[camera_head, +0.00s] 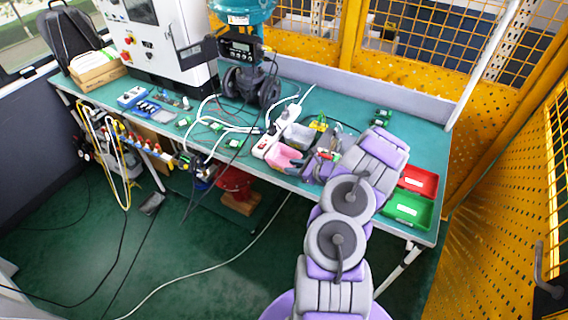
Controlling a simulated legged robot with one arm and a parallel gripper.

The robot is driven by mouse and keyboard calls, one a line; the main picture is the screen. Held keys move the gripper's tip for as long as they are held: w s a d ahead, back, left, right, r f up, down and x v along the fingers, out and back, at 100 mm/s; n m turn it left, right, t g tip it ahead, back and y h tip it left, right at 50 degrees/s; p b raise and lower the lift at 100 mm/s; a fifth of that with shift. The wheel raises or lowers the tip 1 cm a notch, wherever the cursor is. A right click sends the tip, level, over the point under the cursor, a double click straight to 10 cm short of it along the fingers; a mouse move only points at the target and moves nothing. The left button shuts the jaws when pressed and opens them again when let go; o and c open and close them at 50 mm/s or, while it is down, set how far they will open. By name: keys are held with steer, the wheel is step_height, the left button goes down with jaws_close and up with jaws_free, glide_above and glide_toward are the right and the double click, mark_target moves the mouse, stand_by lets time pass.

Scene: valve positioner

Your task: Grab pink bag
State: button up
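The pink bag (286,158) lies near the front edge of the green table, left of my arm. It looks like a small, soft pink shape beside a grey bin. My purple and grey arm rises from the bottom of the view and reaches over the table's front edge, to the right of the bag. The far end of my arm is above the table, between the bag and the red tray. Nothing of mine visibly touches the bag.
A white power strip (277,133) with cables lies left of the bag. A grey bin (298,136) is just behind it. A red tray (418,181) and a green tray (408,207) are at the right. A valve (250,85) stands at the back. Yellow fencing borders the table.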

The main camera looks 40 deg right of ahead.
mark_target(280, 165)
steer(key=shift+a+b+x, duration=0.1)
steer(key=shift+b+x, duration=0.25)
steer(key=shift+x, duration=1.2)
steer(key=shift+a+b+x, duration=0.15)
steer(key=shift+b+x, duration=0.2)
steer(key=shift+x, duration=1.2)
steer(key=shift+c, duration=0.3)
jaws_close()
